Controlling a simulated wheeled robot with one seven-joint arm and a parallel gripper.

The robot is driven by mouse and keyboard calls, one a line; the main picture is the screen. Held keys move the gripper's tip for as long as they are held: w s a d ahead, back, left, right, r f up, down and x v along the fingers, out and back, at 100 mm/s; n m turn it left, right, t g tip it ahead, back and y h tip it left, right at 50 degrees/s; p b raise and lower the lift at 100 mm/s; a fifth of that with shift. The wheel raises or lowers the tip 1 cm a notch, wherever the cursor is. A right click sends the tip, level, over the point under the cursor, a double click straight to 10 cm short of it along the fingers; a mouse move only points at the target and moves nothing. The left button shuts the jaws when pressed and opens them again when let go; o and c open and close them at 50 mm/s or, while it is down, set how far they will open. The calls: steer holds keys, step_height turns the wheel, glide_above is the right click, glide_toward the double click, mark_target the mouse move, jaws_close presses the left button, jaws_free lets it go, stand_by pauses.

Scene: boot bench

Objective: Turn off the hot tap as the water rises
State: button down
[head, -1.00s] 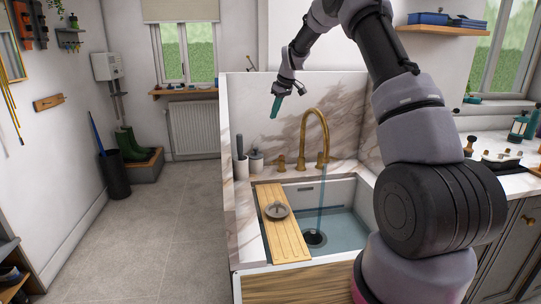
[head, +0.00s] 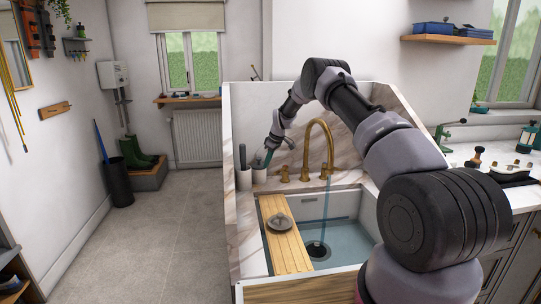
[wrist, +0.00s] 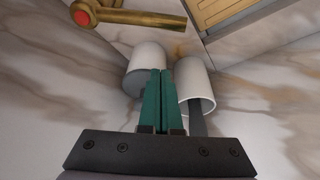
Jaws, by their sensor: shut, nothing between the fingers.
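The brass tap (head: 320,130) stands behind the sink (head: 350,205), and a thin stream of water (head: 326,205) falls from its spout. Blue water covers the sink floor around a dark drain (head: 318,250). The hot handle, a brass lever with a red cap (wrist: 83,15), lies at the upper left of the wrist view; in the head view it is the left handle (head: 284,174).
A wooden board (head: 285,245) bearing a grey round lid-like piece (head: 280,223) spans the sink's left side. A marble splashback (head: 250,120) rises behind.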

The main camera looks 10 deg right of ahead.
mark_target(278, 172)
steer(key=s+d, duration=0.1)
steer(key=s+d+f, duration=0.1)
steer(key=shift+s+d, duration=0.3)
steer(key=shift+d, duration=0.1)
steer(key=d+n, duration=0.1)
steer(key=s+d+n+g, duration=0.1)
steer(key=n, duration=0.1)
steer(key=shift+s+d+y, duration=0.15)
steer(key=shift+s+y, duration=0.1)
steer(key=shift+y, duration=0.05)
steer(key=shift+s+d+n, duration=0.35)
steer(key=shift+d+n, duration=0.15)
